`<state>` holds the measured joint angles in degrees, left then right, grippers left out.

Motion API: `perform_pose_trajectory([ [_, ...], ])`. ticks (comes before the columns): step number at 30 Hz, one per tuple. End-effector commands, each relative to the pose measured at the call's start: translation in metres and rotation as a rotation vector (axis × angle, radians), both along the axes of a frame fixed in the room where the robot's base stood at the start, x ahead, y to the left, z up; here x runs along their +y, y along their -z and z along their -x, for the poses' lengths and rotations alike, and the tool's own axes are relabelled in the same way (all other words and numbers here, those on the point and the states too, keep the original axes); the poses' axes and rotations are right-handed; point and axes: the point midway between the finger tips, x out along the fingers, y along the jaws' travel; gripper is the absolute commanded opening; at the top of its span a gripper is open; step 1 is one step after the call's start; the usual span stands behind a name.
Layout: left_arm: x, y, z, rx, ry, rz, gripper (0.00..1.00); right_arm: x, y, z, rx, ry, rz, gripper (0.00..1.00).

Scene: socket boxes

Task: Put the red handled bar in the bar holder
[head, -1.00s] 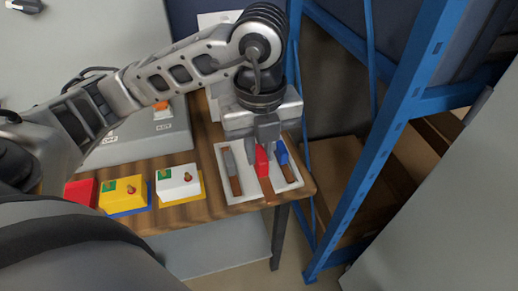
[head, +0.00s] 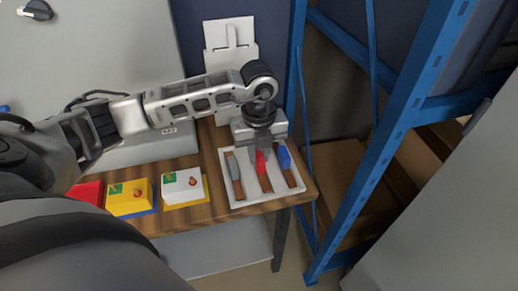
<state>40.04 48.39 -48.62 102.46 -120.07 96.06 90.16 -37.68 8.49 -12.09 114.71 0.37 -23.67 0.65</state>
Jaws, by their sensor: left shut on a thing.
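My left gripper (head: 262,151) is shut on the red handle (head: 261,166) of a bar with a brown lower part (head: 265,183). The bar is at the middle of a white tray (head: 236,204), between a grey-handled bar (head: 233,165) and a blue-handled bar (head: 284,158). Whether it touches the tray is hard to tell. The gripper hides the top of the red handle. A white upright stand (head: 222,35) is at the back of the table; I cannot tell if it is the bar holder. My right gripper is not in view.
White (head: 180,188), yellow (head: 126,198) and red (head: 88,192) socket boxes stand in a row left of the tray. A grey box (head: 135,152) is behind them. A blue shelf frame (head: 385,140) rises close on the right.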

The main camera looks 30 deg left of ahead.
Motion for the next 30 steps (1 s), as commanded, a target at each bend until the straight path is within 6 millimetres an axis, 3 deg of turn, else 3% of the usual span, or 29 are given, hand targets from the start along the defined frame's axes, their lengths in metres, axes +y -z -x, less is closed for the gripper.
perform_pose_trajectory([
  [11, 0.000, 0.007, 0.000, -0.001, 0.000, 0.001, 0.00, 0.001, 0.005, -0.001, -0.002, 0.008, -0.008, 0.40],
  [12, 0.000, 0.005, 0.000, -0.001, 0.000, 0.001, 0.29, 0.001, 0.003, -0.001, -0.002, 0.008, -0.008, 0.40],
  [14, 0.000, 0.005, 0.000, 0.000, 0.000, 0.000, 0.40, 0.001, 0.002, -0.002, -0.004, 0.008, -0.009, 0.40],
  [24, 0.000, 0.002, 0.000, -0.001, 0.000, 0.001, 0.40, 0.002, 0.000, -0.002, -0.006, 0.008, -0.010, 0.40],
  [30, -0.001, -0.027, -0.001, -0.006, 0.002, 0.001, 0.40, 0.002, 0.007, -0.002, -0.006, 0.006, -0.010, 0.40],
])
